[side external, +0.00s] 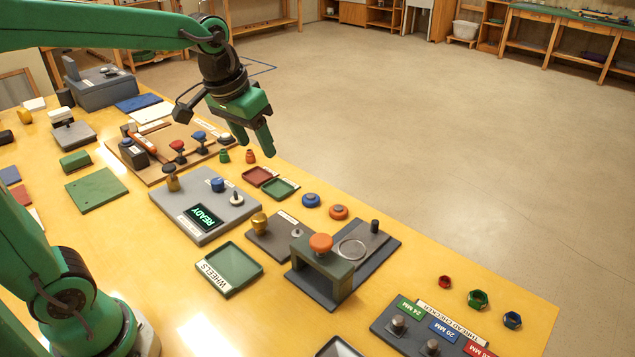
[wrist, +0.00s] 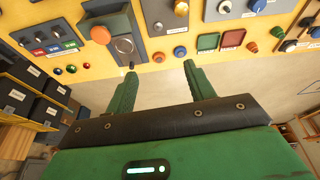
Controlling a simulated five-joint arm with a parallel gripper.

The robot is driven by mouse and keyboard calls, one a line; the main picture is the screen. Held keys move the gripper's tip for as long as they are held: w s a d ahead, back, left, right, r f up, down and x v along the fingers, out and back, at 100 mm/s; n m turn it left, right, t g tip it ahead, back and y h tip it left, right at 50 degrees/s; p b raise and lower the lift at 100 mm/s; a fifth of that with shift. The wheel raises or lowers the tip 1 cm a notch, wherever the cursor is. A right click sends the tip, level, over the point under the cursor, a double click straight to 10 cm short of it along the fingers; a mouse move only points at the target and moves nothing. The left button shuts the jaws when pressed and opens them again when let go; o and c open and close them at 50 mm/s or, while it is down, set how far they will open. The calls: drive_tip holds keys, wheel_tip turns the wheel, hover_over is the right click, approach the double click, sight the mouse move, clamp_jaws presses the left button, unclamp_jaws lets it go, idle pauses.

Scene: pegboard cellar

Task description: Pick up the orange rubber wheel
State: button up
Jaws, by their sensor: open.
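The orange rubber wheel (side external: 338,212) lies flat on the yellow bench near its far edge. A blue wheel (side external: 311,200) lies just to its left. In the wrist view the orange wheel (wrist: 159,57) is between and just beyond my fingertips, with the blue wheel (wrist: 180,52) to its right. My gripper (side external: 255,140) is open and empty, raised above the bench and up and left of the wheel in the side view. Its two green fingers (wrist: 160,69) stand apart in the wrist view. Neither finger touches anything.
A press with an orange knob (side external: 321,243) stands in front of the wheel. Small red (side external: 258,176) and green (side external: 282,188) trays lie to its left. A green tray labelled WHEELS (side external: 206,271) is nearer. Coloured nuts (side external: 478,298) lie to the right. Bare bench surrounds the wheel's right side.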

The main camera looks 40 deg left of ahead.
drive_tip(key=w+d+f+g, duration=0.15)
drive_tip(key=w+f, duration=0.45)
drive_tip(key=w, duration=0.7)
drive_tip(key=n+g, duration=0.1)
drive_tip(key=g, duration=0.1)
hover_over(338, 207)
wheel_tip(338, 207, down, 12)
drive_tip(key=shift+w+d+f, duration=0.15)
drive_tip(key=shift+d+f, duration=0.05)
drive_tip(key=shift+f, duration=0.35)
drive_tip(key=shift+s+a+f, duration=0.1)
drive_tip(key=shift+f, duration=1.85)
drive_tip(key=shift+s+f, duration=0.1)
drive_tip(key=shift+f, duration=1.85)
drive_tip(key=c, duration=0.7)
